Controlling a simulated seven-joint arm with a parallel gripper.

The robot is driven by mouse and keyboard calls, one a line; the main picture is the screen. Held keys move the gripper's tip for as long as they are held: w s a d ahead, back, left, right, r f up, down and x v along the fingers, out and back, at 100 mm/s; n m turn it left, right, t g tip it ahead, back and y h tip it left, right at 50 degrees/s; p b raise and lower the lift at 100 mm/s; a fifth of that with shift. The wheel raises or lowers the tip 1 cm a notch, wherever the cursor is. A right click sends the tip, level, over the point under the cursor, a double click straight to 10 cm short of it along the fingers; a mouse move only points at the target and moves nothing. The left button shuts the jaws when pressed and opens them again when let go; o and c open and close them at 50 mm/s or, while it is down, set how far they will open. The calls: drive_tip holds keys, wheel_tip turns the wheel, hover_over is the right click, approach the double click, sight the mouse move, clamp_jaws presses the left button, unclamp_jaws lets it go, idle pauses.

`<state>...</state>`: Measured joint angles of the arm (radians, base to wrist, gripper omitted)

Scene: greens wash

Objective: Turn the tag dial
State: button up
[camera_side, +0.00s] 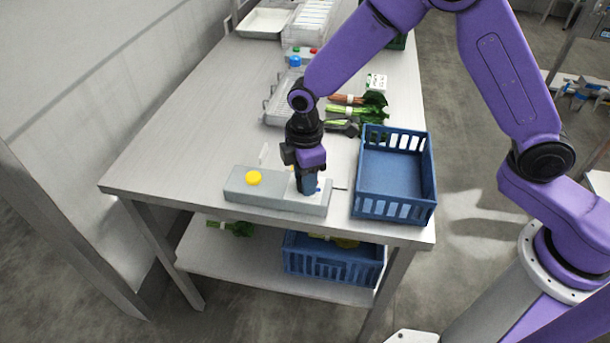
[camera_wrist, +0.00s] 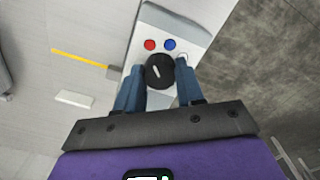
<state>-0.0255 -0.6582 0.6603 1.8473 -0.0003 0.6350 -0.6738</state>
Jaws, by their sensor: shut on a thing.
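The tag dial (camera_wrist: 160,72) is a round black knob with a short white pointer line in the wrist view. The line leans slightly, its upper end toward the left. The dial sits on a light grey panel box (camera_wrist: 176,22), with a red button (camera_wrist: 150,44) and a blue button (camera_wrist: 169,44) just above it. My gripper (camera_wrist: 160,80) has its two blue fingers closed on either side of the dial. In the side view my gripper (camera_side: 308,190) points down at the right end of the grey box (camera_side: 238,191) and hides the dial.
A yellow button (camera_side: 254,178) tops the box's left part. A blue crate (camera_side: 428,205) stands close on the right, empty. The table's left side is clear. A white block (camera_wrist: 75,98) lies beside the box.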

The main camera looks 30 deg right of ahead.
drive_tip(key=shift+a, duration=0.1)
idle(0.5)
drive_tip(key=o, duration=1)
drive_tip(key=shift+o, duration=0.2)
drive_tip(key=shift+r, duration=0.1)
wheel_tip(320, 180, up, 17)
drive_tip(key=shift+r, duration=0.15)
drive_tip(key=s+d+f+m, duration=0.1)
drive_tip(key=s+d+f, duration=0.1)
drive_tip(key=s+d, duration=0.7)
drive_tip(key=s+d+f+m, duration=0.2)
drive_tip(key=s+d, duration=0.8)
drive_tip(key=s, duration=0.7)
drive_tip(key=shift+s, duration=0.3)
